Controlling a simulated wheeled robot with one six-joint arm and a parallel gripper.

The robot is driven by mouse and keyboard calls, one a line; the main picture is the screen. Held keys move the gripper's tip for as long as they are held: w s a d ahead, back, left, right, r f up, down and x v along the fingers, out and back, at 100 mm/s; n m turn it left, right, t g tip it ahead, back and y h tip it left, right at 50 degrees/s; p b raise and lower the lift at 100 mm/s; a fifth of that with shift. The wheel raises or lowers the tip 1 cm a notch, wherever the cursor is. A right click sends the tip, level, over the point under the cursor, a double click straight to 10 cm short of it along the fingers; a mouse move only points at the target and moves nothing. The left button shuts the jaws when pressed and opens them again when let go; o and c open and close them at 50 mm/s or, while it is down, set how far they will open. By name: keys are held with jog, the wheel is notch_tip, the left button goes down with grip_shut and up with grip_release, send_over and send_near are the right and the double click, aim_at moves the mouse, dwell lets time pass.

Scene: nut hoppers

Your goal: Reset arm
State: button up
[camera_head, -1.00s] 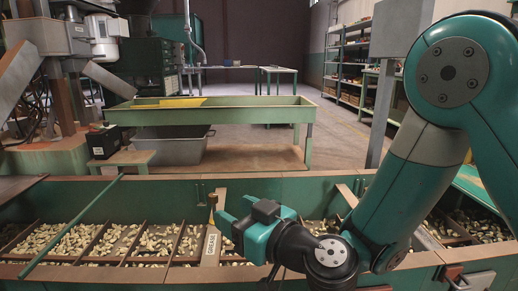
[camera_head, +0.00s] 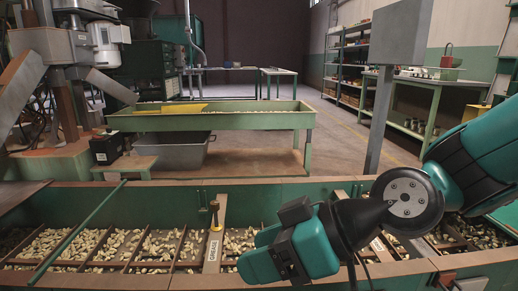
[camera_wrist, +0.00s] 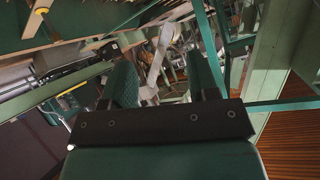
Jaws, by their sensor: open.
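My gripper (camera_head: 252,250) is teal with a dark wrist and hangs over the green nut hopper at the lower middle of the head view. Its two fingers point left and stand apart, with nothing seen between them. In the wrist view, my gripper (camera_wrist: 163,75) shows both teal fingers spread with a gap between. A labelled gate board (camera_head: 213,248) with a brass-coloured knob (camera_head: 214,206) stands upright in the hopper, left of my gripper and apart from it in the picture.
The hopper's front rim (camera_head: 130,280) runs along the bottom, with pale nuts (camera_head: 120,243) in its divided bays. A green trough table (camera_head: 220,122) stands behind, above a grey tub (camera_head: 165,153). A grey post (camera_head: 380,120) rises at right, beside shelves (camera_head: 350,75). Floor behind is open.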

jog(key=s+d+r+m+g+h+p, duration=0.1)
jog(key=s+d+m+h, duration=0.25)
jog(key=d, duration=0.35)
jog(key=s+d+r+m+g+h+p, duration=0.1)
jog(key=s+d+m+h+p, duration=0.15)
jog(key=s+d+h, duration=0.4)
notch_tip(320, 180, up, 38)
jog(key=w+y+p, duration=0.2)
jog(key=p, duration=3.4)
jog(key=shift+d+f+y, duration=0.25)
jog(key=shift+d+y, duration=0.05)
jog(key=shift+d, duration=0.05)
